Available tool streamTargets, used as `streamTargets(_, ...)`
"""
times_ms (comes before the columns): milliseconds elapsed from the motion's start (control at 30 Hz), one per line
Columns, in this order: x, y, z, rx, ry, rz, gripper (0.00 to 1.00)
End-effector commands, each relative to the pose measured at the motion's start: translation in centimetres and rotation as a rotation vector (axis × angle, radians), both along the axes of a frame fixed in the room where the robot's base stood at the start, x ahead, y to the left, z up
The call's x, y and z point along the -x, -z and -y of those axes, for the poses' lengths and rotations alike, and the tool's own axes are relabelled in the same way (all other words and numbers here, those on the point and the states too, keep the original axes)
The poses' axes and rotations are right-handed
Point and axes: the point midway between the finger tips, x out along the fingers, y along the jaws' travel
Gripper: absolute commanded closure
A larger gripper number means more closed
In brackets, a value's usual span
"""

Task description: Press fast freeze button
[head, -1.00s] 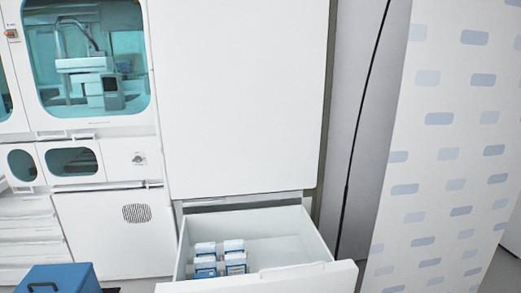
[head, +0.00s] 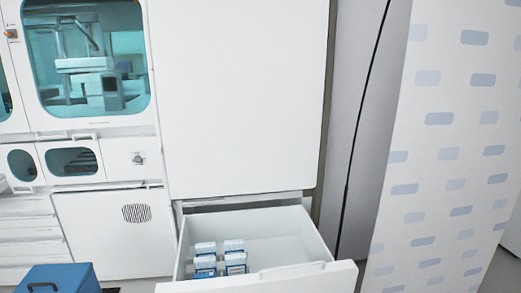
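No button that I can identify as the fast freeze button shows in the head view. A tall white freezer-like cabinet (head: 240,95) with a plain upper door fills the middle. Its bottom drawer (head: 318,270) is pulled open. Several small white-and-blue boxes (head: 235,262) stand in the drawer's left part. A small dark round knob or latch (head: 139,158) sits on a white panel to the left of the cabinet; its function cannot be told. My gripper is not in view.
A white enclosure with a teal window (head: 92,108) stands at the left. A blue box (head: 58,278) is at the bottom left. A white panel with blue-grey patches (head: 425,175) stands at the right. The open drawer juts out in front of the cabinet.

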Motion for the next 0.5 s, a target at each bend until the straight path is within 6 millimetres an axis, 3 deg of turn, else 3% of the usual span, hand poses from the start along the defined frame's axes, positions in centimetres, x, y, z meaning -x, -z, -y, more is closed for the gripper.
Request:
streamTargets(200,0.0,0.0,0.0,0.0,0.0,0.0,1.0)
streamTargets(500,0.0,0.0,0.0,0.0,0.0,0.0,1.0)
